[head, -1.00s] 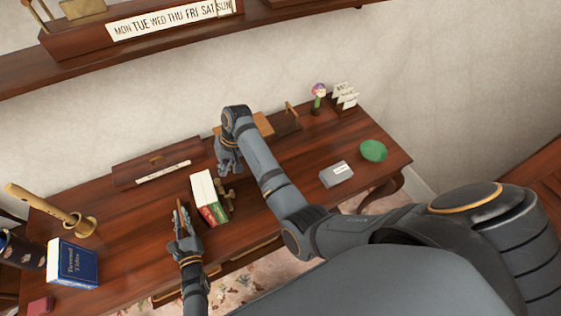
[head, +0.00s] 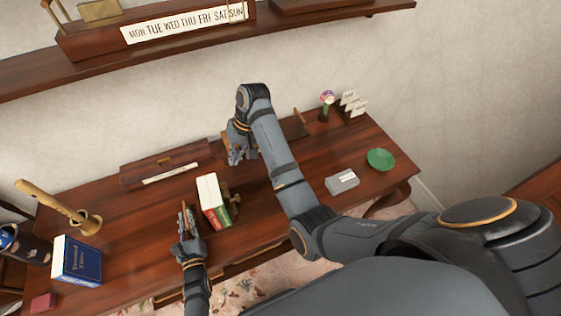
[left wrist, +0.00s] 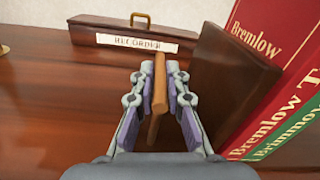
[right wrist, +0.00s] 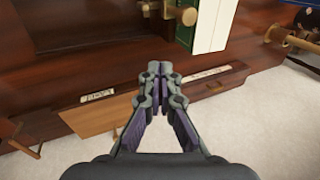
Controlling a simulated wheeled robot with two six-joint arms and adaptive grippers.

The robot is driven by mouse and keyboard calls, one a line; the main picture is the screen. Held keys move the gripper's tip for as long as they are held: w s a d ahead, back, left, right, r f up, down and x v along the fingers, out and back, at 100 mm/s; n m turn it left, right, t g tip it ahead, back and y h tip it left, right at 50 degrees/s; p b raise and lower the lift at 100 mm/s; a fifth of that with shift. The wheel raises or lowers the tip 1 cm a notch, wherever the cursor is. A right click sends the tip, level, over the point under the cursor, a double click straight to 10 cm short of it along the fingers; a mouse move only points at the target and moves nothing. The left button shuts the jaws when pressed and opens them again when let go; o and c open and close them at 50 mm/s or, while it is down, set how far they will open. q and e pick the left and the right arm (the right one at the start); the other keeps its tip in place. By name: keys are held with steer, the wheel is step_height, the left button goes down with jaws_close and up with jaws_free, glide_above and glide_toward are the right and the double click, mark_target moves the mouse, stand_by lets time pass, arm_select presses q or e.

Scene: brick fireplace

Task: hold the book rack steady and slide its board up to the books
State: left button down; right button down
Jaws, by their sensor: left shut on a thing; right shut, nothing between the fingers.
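The red and green books with white pages (head: 209,190) stand in the book rack on the desk. They also show in the left wrist view (left wrist: 285,75). My left gripper (head: 186,215) is shut on a light wooden upright (left wrist: 160,85) beside the rack's dark end panel (left wrist: 225,80). The rack's board with brass knobs (right wrist: 187,16) is on the other side of the books, beside the green cover; it shows small in the head view (head: 234,196). My right gripper (head: 236,157) is shut and empty, apart from the board, toward the wall.
A recorder case (head: 150,166) lies against the wall behind the rack. A blue book (head: 77,262) and a wooden recorder on a stand (head: 60,205) are at the left. A grey box (head: 342,181) and green dish (head: 380,159) are at the right. The desk between is partly clear.

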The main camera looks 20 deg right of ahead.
steer(key=s+d+f+m+t+y, duration=0.1)
steer(key=s+d+f+m+y, duration=0.1)
steer(key=d+m, duration=0.55)
steer(key=m+y, duration=0.2)
steer(key=m, duration=1)
glide_toward(228, 193)
steer(key=shift+t, duration=0.3)
steer(key=x, duration=0.4)
steer(key=shift+f, duration=0.4)
steer(key=shift+a, duration=0.5)
